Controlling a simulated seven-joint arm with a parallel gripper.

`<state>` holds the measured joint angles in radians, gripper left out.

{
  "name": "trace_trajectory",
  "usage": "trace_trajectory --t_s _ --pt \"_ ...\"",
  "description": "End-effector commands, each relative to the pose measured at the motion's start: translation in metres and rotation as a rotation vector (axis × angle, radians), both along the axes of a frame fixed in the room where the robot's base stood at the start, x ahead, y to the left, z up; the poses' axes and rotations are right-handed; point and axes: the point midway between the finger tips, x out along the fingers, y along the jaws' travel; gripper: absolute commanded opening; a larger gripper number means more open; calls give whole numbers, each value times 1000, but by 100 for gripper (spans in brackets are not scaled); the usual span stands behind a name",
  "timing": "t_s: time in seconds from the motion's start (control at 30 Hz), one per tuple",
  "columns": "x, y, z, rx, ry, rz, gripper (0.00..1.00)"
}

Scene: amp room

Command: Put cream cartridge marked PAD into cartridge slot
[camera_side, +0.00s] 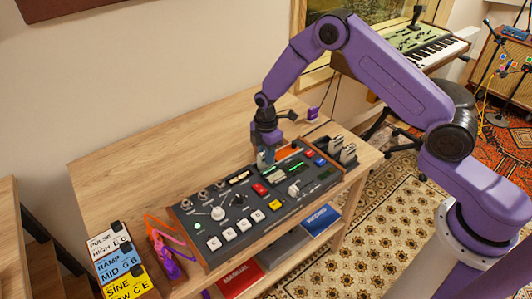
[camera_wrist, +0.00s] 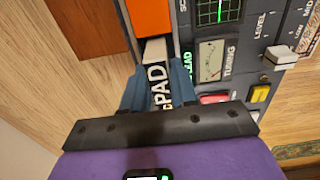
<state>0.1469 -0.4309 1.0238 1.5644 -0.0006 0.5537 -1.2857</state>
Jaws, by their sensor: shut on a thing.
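My gripper (camera_side: 266,157) is over the back edge of the control panel, left of an orange block (camera_side: 288,153). In the wrist view, my gripper (camera_wrist: 158,92) is shut on the cream cartridge marked PAD (camera_wrist: 156,72), with a blue-grey finger on each side. The cartridge's far end is close to the orange block (camera_wrist: 150,16); I cannot tell whether they touch. The cartridge slot cannot be made out, so I cannot tell whether the cartridge is in it. A lit green LEAD label is just right of the cartridge in the wrist view.
The panel (camera_side: 240,207) carries knobs, switches and keys. Pale-topped pieces (camera_side: 348,154) stand at its right end. A meter (camera_wrist: 211,61) and a green screen (camera_wrist: 217,10) lie right of my fingers. Cables (camera_side: 165,240) lie at the left; the wooden tabletop (camera_side: 150,175) behind is clear.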

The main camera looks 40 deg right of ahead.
Motion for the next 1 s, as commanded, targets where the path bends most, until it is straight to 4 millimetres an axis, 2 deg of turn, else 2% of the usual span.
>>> trace_trajectory --t_s 0.37,0.4,0.5,0.7,0.77,1.0 --pt "0 0 -2 0 -1 0 0" --pt "0 0 -2 0 -1 0 31" --pt "0 0 -2 0 -1 0 57" --pt "0 0 -2 0 -1 0 57" --pt "0 0 -2 0 0 0 77" --pt "0 0 -2 0 0 0 78"
